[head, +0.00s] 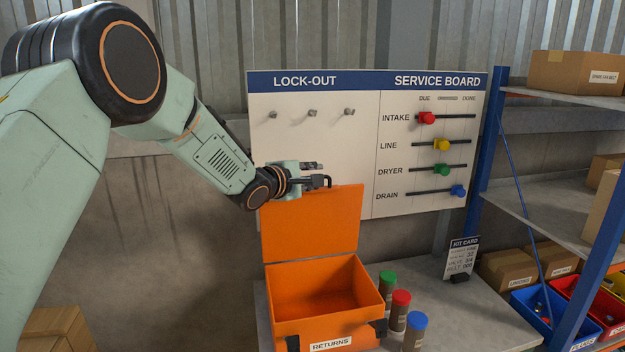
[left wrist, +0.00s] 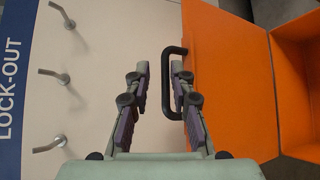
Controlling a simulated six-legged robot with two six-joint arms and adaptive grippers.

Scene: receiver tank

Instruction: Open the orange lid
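The orange lid (head: 311,228) stands raised, nearly upright, at the back of the orange RETURNS box (head: 290,328), whose empty inside shows. In the left wrist view the lid (left wrist: 232,85) fills the right of centre, with its black handle (left wrist: 166,82) on the edge. My left gripper (head: 318,172) is at the lid's top edge, beside the handle. Its fingers are apart in the left wrist view (left wrist: 160,75), with the handle's bar showing between them; I cannot tell whether a finger touches it. My right gripper is not in view.
Red (head: 400,308), green (head: 387,285) and blue-capped (head: 415,331) containers stand right of the box. The service board (head: 360,150) with its hooks is close behind the lid. A shelf rack (head: 560,200) stands at right. The bench right of the containers is mostly clear.

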